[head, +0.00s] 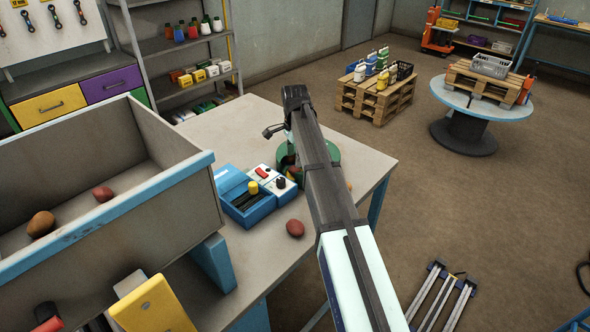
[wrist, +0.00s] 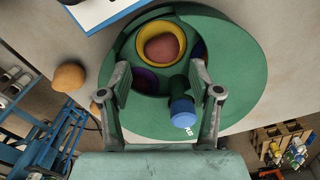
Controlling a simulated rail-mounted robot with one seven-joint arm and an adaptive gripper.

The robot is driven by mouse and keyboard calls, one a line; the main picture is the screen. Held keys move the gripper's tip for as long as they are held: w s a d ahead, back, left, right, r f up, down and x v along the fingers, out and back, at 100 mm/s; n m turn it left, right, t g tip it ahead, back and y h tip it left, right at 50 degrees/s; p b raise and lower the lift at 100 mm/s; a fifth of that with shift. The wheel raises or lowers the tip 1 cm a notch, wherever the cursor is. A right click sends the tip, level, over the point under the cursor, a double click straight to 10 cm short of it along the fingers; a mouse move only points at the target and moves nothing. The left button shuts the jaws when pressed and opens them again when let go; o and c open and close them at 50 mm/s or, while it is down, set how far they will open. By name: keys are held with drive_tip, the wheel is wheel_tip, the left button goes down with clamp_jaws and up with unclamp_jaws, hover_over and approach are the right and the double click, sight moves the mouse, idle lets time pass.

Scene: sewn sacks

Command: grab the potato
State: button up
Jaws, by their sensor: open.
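My gripper (wrist: 160,82) is open, its two fingers apart over a round green container (wrist: 245,85). Inside that container, in the wrist view, a reddish potato-like lump (wrist: 161,47) sits within a yellow ring or cup (wrist: 125,42), just beyond the fingertips. Nothing is between the fingers in a grip. A brown potato-like thing (wrist: 69,77) lies on the table left of the container. In the head view my gripper (head: 283,129) is above the green container (head: 331,150), which my arm partly hides. A red-brown potato-like thing (head: 295,228) lies on the table in front.
A green and blue bottle-like item (wrist: 182,108) stands or leans in the container near the right finger. A blue tray with small devices (head: 245,198) is left of the container. A large grey bin (head: 180,195) at left holds two brownish lumps (head: 41,224).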

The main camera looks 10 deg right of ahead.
sight(295, 168)
drive_tip(key=shift+w+d+f+p, duration=0.1)
drive_tip(key=shift+f+p, duration=1.15)
drive_tip(key=shift+f, duration=1.6)
drive_tip(key=c, duration=0.8)
